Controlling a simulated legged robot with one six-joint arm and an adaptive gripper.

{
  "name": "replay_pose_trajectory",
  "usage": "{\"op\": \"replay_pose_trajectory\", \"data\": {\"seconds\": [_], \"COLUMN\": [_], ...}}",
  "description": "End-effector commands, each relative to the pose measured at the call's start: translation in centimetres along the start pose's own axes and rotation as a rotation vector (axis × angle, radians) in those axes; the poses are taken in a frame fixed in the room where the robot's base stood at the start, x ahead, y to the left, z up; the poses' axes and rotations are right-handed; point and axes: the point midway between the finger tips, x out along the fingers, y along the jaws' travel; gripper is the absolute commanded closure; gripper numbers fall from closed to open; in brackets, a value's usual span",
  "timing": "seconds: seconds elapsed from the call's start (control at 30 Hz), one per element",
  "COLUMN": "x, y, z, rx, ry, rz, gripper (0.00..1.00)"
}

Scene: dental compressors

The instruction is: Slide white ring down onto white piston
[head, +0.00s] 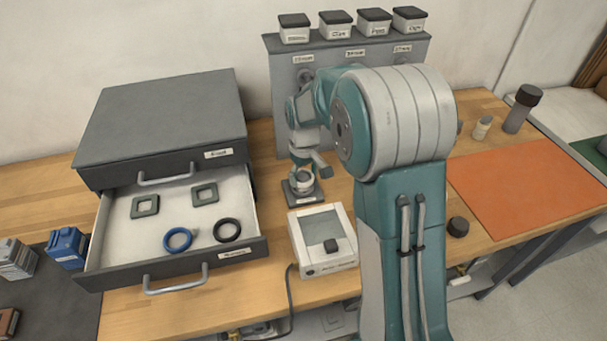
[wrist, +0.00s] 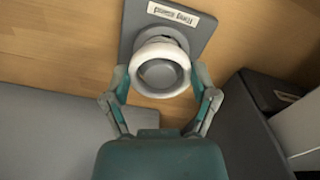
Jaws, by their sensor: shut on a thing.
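The white ring (wrist: 160,92) is between the two fingers of my gripper (wrist: 162,92) in the wrist view, and the fingers touch it from both sides. My gripper also shows in the head view (head: 304,172), small and pointing down at the stand. Through the ring a grey-brown round surface shows, which may be the piston top. A pale grey round part (wrist: 158,42) shows just behind the ring, on a dark grey labelled base plate (wrist: 193,22). In the head view this base plate (head: 305,200) stands on the bench. How far the ring sits over the piston I cannot tell.
An open drawer (head: 262,245) at the left holds a blue ring (head: 178,240), a black ring (head: 227,230) and two square gaskets. A white device (head: 347,262) stands just in front of the base plate. A grey panel (head: 280,100) rises behind. An orange mat (head: 530,185) lies right.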

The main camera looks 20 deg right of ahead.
Motion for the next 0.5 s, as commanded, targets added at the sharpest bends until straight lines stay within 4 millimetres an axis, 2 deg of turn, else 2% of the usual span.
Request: {"op": "replay_pose_trajectory", "data": {"seconds": [0.5], "x": [0.97], "y": [-0.01], "z": [0.02], "rx": [0.000], "ry": [-0.001], "rz": [0.000], "gripper": [0.50]}}
